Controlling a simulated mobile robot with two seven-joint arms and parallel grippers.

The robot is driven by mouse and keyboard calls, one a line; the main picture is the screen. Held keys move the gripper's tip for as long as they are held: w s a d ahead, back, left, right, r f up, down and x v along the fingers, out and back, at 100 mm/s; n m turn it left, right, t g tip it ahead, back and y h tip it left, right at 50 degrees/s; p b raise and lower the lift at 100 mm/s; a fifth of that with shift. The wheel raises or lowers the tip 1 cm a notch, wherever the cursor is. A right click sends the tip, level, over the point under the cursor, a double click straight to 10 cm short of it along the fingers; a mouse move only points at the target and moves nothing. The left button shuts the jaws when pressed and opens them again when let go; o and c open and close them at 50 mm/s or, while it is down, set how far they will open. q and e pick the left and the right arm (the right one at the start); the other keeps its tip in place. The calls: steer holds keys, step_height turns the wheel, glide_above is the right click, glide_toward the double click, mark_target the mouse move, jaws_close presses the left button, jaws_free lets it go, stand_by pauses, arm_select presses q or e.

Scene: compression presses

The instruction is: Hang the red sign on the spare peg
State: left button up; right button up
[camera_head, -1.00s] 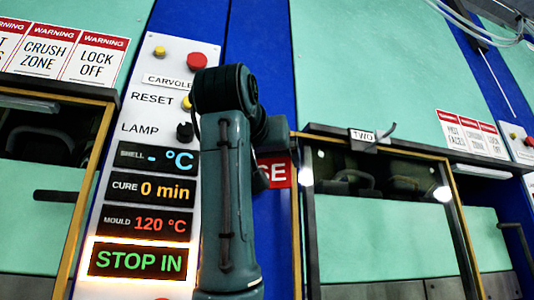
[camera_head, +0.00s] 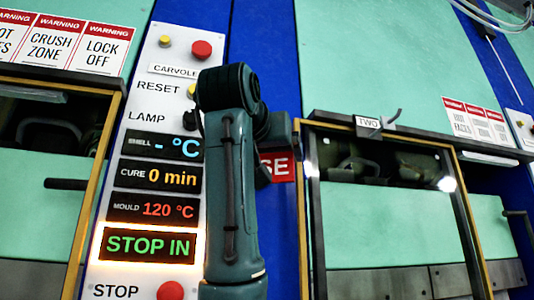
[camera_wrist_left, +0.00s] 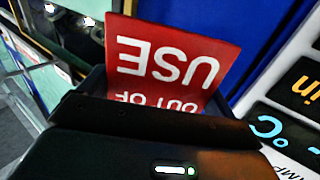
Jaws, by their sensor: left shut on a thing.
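The red sign (camera_head: 277,168) with white letters shows only in part in the head view, behind my left forearm. In the left wrist view the red sign (camera_wrist_left: 175,60) reads "OUT OF USE" upside down. My left gripper (camera_head: 264,168) is shut on the sign, its jaws mostly hidden by the arm in the head view. The left gripper's dark body (camera_wrist_left: 150,125) covers the sign's lower part in the wrist view. A dark peg (camera_head: 391,119) sticks out beside the "TWO" label (camera_head: 368,122), right of and above the sign, apart from it. My right gripper is not in view.
A white control panel (camera_head: 135,122) with buttons and lit displays stands left of my arm; the lowest display reads "STOP IN". A yellow-edged press opening (camera_head: 462,220) lies right of the sign. Another press with a dark handle (camera_head: 65,184) is at far left.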

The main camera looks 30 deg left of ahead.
arm_select(q)
steer(key=shift+f, duration=0.1)
steer(key=o, duration=0.7)
steer(key=shift+w, duration=0.2)
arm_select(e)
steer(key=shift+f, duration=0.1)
arm_select(q)
steer(key=shift+s, duration=0.1)
steer(key=b+v, duration=0.6)
steer(key=v, duration=0.7)
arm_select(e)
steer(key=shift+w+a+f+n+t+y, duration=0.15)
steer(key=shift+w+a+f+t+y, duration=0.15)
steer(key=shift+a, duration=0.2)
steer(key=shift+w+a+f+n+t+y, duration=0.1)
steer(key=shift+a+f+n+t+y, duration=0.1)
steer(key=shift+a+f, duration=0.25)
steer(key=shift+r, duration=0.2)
